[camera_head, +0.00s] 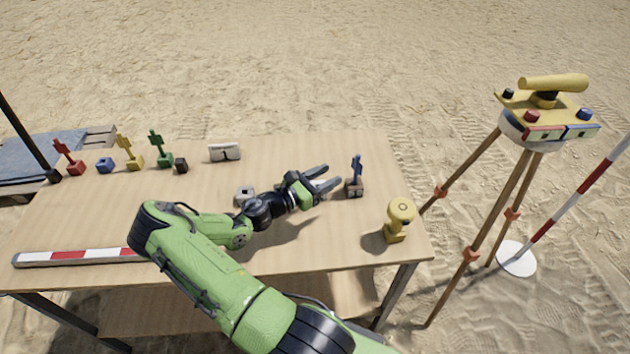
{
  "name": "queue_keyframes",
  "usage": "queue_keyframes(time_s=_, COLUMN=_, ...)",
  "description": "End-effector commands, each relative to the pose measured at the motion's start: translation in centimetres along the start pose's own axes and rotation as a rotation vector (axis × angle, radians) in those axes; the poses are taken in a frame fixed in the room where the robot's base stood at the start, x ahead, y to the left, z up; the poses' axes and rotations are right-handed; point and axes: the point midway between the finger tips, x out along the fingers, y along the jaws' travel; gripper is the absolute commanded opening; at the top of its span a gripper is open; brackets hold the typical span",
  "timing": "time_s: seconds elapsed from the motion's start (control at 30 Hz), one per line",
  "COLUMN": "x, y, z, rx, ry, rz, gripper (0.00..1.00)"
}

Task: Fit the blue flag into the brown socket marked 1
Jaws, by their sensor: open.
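The blue flag (357,168) stands upright in a brown socket (354,188) on the right part of the table. Any number on that socket is too small to read. My gripper (328,180) is open and empty, just left of the blue flag, with its fingers pointing toward it. The fingers look apart from the flag. A blue block (106,165) without a flag sits at the back left, between the red flag (69,157) and the yellow flag (128,151).
A green flag (158,147), a dark block (181,165) and a white marked piece (225,152) stand along the back. A grey block (245,194) sits near my wrist. A yellow instrument (400,214) stands at the right edge. A striped bar (80,256) lies front left. The table's (300,146) back middle is clear.

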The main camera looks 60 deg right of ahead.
Motion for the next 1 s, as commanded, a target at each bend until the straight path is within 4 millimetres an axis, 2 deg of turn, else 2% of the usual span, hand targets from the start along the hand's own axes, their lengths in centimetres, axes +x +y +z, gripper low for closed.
queue_keyframes(time_s=0.1, x=-2.7, y=0.1, z=0.1, rx=0.001, ry=0.000, rz=0.003, gripper=0.48)
queue_keyframes(time_s=0.27, x=-4.3, y=0.0, z=0.1, rx=0.001, ry=-0.001, rz=0.001, gripper=0.48)
queue_keyframes(time_s=1.0, x=-4.4, y=0.0, z=0.0, rx=0.001, ry=0.000, rz=-0.001, gripper=0.48)
